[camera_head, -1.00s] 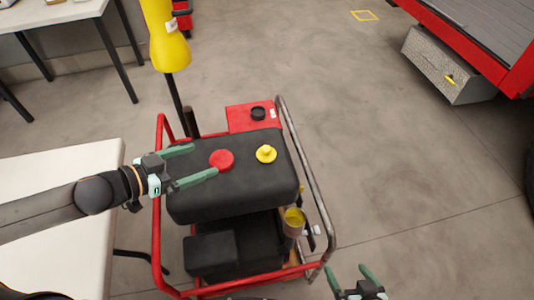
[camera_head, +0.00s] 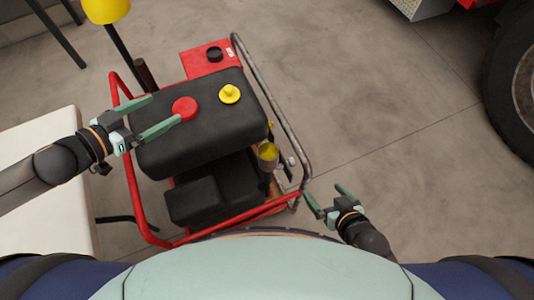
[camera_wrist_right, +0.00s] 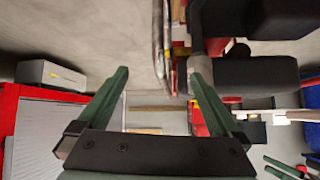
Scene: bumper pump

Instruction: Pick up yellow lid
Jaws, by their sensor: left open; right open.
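The yellow lid (camera_head: 229,94) sits on top of the black tank (camera_head: 200,150) of the red-framed pump, right of a red cap (camera_head: 185,108). My left gripper (camera_head: 166,115) is open over the tank's left side, with its fingers pointing toward the red cap and apart from the yellow lid. My right gripper (camera_head: 327,196) is open and empty beside the lower right corner of the pump frame. It also shows in the right wrist view (camera_wrist_right: 160,85) with its fingers spread and nothing between them. I cannot make out the yellow lid in the right wrist view.
The pump's red frame (camera_head: 130,180) and grey side rail (camera_head: 272,95) surround the tank. A yellow cup-like part (camera_head: 267,152) is on its right side. A white table (camera_head: 45,185) stands left. A large tyre (camera_head: 515,85) is at the right. The floor between is clear.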

